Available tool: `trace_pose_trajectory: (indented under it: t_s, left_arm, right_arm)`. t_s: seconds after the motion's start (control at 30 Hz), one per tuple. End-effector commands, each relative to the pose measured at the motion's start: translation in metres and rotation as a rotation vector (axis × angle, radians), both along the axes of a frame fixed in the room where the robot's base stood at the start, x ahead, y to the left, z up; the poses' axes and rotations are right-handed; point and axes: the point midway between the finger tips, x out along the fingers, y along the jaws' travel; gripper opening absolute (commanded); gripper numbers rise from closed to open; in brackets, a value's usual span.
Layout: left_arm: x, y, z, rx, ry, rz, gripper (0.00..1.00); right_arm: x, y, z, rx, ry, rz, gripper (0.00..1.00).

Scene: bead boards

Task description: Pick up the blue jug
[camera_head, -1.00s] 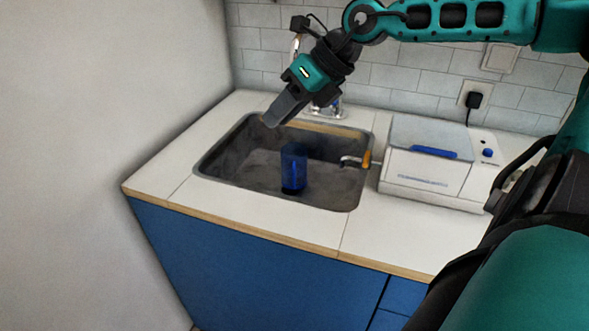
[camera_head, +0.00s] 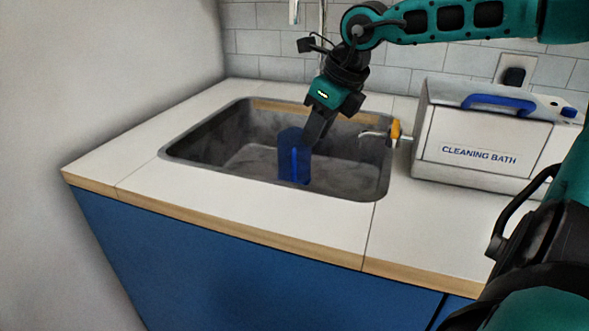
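The blue jug (camera_head: 288,155) stands upright in the grey sink (camera_head: 180,152), near its front middle. A brighter blue strip, perhaps its handle, runs down its front. My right gripper (camera_head: 311,143) points down over the sink, with its fingers at the jug's upper right side. The fingers overlap the jug's edge in the picture; I cannot tell whether they touch it. They are seen edge-on, so the gap between them does not show. My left gripper is out of view.
A white box marked "CLEANING BATH" (camera_head: 480,157) with a blue handle stands on the counter right of the sink. A small tap with an orange part (camera_head: 395,132) juts over the sink's right rim. The counter (camera_head: 235,205) in front is clear.

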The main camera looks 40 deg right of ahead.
Motion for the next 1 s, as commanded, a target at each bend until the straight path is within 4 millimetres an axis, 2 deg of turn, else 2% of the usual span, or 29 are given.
trace_pose_trajectory:
  t_s: [0.03,0.2,0.53,0.8,1.0]
  left_arm:
    - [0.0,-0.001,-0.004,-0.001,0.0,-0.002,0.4]
    - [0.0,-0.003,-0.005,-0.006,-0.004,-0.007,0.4]
    - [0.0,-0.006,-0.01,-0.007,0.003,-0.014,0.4]
    - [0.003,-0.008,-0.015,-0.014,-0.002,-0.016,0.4]
    - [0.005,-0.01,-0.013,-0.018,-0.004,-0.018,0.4]
  right_arm:
    - [0.003,0.0,-0.012,0.0,0.005,-0.001,0.26]
    - [0.013,0.002,-0.036,0.0,0.004,-0.002,0.26]
    - [0.021,0.004,-0.054,0.001,0.001,-0.001,0.26]
    - [0.034,0.009,-0.087,0.0,0.003,-0.001,0.26]
    - [0.039,0.01,-0.097,0.001,-0.001,-0.001,0.26]
